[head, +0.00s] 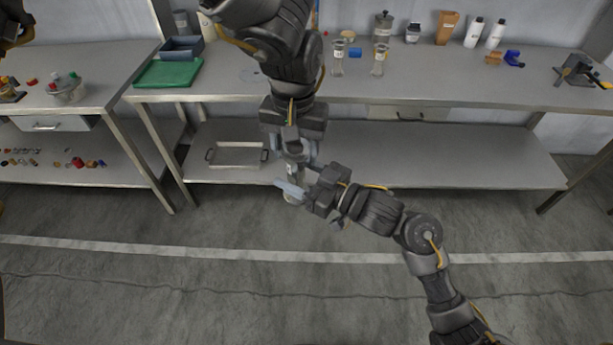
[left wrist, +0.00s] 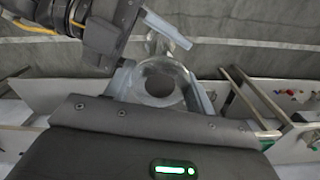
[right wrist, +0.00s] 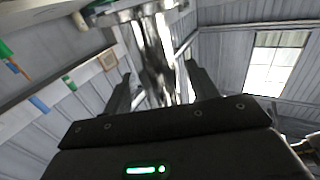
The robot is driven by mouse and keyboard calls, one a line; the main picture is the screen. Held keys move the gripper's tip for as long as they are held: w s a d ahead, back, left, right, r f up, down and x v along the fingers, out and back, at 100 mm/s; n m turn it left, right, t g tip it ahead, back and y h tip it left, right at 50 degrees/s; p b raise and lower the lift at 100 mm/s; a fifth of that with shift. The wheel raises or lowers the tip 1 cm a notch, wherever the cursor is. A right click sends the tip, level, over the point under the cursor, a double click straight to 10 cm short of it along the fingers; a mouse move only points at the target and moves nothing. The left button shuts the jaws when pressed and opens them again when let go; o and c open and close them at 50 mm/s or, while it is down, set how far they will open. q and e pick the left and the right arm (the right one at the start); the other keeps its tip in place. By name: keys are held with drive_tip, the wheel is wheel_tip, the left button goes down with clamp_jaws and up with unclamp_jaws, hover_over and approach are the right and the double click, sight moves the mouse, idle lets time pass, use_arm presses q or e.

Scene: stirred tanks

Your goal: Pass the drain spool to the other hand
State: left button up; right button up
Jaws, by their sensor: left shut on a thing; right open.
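The drain spool (head: 296,172) is a shiny, pale, tube-like piece hanging upright over the floor in front of the bench. My left gripper (head: 293,158) points down and is shut on its upper part. In the left wrist view the spool (left wrist: 160,84) shows end-on, with a round dark opening, between the left fingers. My right gripper (head: 306,198) is open beside its lower part. In the right wrist view the shiny spool (right wrist: 155,45) appears between the spread right fingers; whether they touch it I cannot tell. The grippers partly hide the spool.
Behind stands a long steel bench (head: 460,85) with bottles, jars and a green tray (head: 168,73). Its lower shelf (head: 440,155) carries a shallow metal tray (head: 237,155). A side table (head: 60,100) stands at left. The floor in front is clear.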

drive_tip(key=c, duration=1)
use_arm(q)
drive_tip(key=o, duration=1.6)
use_arm(e)
drive_tip(key=shift+c, duration=0.8)
use_arm(q)
drive_tip(key=shift+r, duration=0.15)
